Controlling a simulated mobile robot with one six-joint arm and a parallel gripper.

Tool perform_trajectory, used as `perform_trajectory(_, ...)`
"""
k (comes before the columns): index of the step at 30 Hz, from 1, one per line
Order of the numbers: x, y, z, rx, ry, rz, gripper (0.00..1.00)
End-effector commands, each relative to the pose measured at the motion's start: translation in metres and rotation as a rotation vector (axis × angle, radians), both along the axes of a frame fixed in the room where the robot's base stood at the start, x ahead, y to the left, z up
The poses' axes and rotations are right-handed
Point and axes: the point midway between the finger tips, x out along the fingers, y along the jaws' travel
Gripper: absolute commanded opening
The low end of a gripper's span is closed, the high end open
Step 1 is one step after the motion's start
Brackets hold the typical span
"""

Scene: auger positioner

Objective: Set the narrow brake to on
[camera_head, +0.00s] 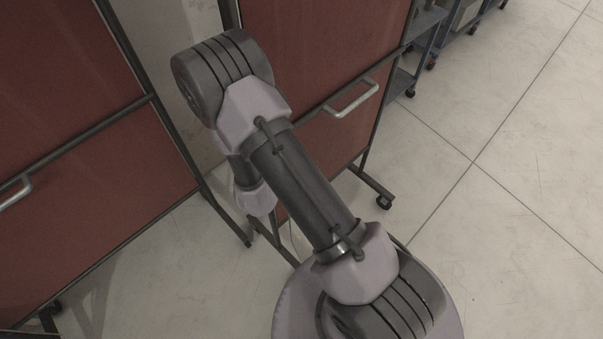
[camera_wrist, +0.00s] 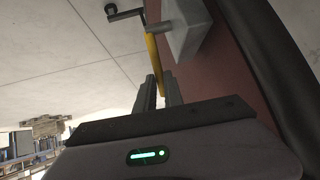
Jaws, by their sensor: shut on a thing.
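A slim yellow lever (camera_wrist: 151,52), which I take to be the narrow brake, shows in the wrist view. It runs from beside a light grey block (camera_wrist: 186,28) down to my fingers. My gripper (camera_wrist: 161,84) is shut on the lever's near end, with one finger on each side. The fingers hide part of that end, and I cannot tell the brake's setting from here. In the head view my arm blocks the area, and neither the gripper nor the lever shows.
A dark crank with a round knob (camera_wrist: 111,9) is close to the lever's far end. A dark red panel (camera_wrist: 228,70) lies right of the lever. In the head view, red framed panels (camera_head: 75,60) with metal handles stand left and behind my arm. Floor (camera_head: 500,190) at right is clear.

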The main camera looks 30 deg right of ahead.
Motion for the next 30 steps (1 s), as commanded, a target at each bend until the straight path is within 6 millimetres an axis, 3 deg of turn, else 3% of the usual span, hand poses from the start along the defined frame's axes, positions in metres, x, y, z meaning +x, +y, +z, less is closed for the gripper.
perform_trajectory(1,-0.001,0.004,-0.007,-0.042,-0.012,0.004,0.00)
perform_trajectory(15,-0.011,0.032,-0.004,-0.439,-0.141,0.000,0.00)
perform_trajectory(30,-0.016,0.047,-0.003,-0.661,-0.214,-0.002,0.00)
